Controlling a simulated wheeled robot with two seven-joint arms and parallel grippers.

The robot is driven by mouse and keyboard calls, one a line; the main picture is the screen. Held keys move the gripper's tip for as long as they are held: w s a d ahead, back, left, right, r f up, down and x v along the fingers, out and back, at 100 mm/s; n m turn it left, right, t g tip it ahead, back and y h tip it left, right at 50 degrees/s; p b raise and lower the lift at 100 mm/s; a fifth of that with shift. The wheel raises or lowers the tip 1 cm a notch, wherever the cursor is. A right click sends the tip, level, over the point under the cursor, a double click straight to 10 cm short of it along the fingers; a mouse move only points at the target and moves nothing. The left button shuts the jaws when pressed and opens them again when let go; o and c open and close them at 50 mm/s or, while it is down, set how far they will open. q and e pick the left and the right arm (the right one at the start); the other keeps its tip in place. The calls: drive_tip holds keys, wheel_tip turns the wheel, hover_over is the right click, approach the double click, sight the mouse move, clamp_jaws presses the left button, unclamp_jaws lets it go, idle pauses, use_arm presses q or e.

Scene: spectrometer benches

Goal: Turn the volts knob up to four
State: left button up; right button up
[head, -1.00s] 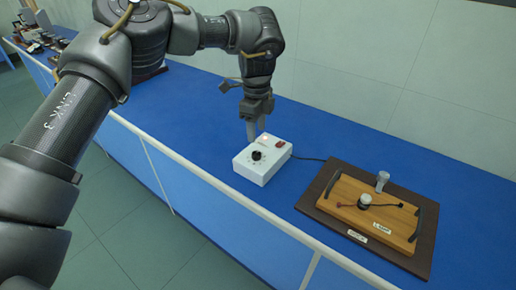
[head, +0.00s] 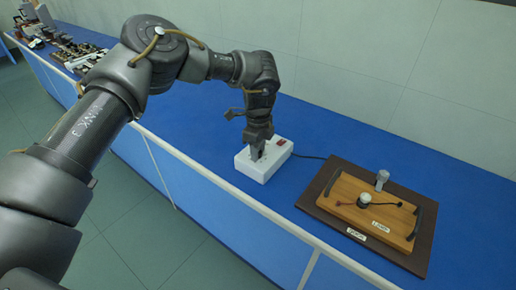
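A white power box (head: 264,170) with a red switch (head: 281,142) sits on the blue bench. In the earlier frame a black knob shows on its top; now my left gripper covers that spot. My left gripper (head: 256,155) points down over the box top, its fingertips at or just above where the knob is. I cannot tell whether the fingers touch the knob or how far apart they are. The knob's setting and any dial marks are hidden. My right gripper is not in view.
A dark mat (head: 316,196) to the right carries a wooden board (head: 335,197) with a lamp (head: 364,201), dark handles and a clear cylinder (head: 382,179). A black cable runs from the box toward the mat. Several instruments (head: 85,55) stand far left. A pale rail (head: 230,199) edges the bench.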

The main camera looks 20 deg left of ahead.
use_arm(q)
drive_tip(key=c, duration=0.7)
drive_tip(key=shift+o, duration=0.2)
